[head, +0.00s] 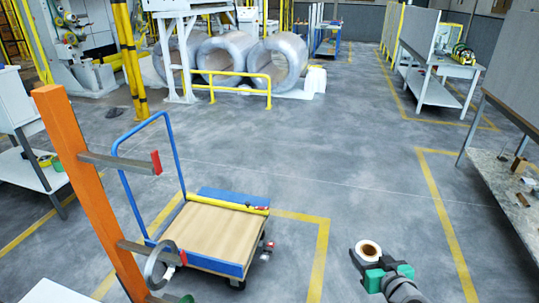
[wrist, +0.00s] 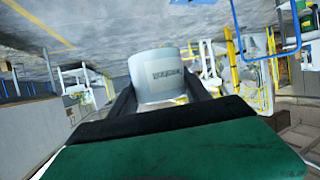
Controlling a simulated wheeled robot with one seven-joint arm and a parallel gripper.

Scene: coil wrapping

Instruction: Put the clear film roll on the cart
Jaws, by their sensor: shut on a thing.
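The clear film roll (head: 369,249) has a whitish wrap and a brown core opening, seen from above in the head view. In the wrist view the roll (wrist: 157,75) is pale with dark printing on its side, between two dark fingers. My gripper (head: 366,262) is shut on it, over the floor at the lower right. The cart (head: 200,236) stands to the left of my gripper, with a tan deck, blue edges and a tall blue handle.
A yellow bar (head: 228,203) lies along the cart deck's far side. An orange post (head: 75,170) with grey arms stands at the cart's left, a grey ring (head: 158,264) near its lower arm. A workbench (head: 510,190) is at right. Large wrapped coils (head: 283,62) stand behind a yellow rail.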

